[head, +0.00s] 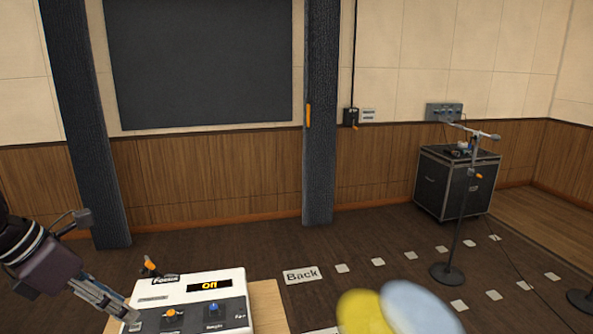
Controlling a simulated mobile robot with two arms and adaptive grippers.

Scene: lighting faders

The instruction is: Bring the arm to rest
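My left arm comes in from the left edge, and its gripper (122,311) points down and right at the left side of a white control box (215,281). The fingertips are at or just in front of the box's left front corner; I cannot tell whether they touch it. The fingers look close together, but their gap is not clear. My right gripper is not in view.
The box stands on a wooden table (267,305). Yellow (365,312) and pale blue (418,308) rounded shapes fill the bottom middle. A microphone stand (458,230) and black case (455,183) stand at right.

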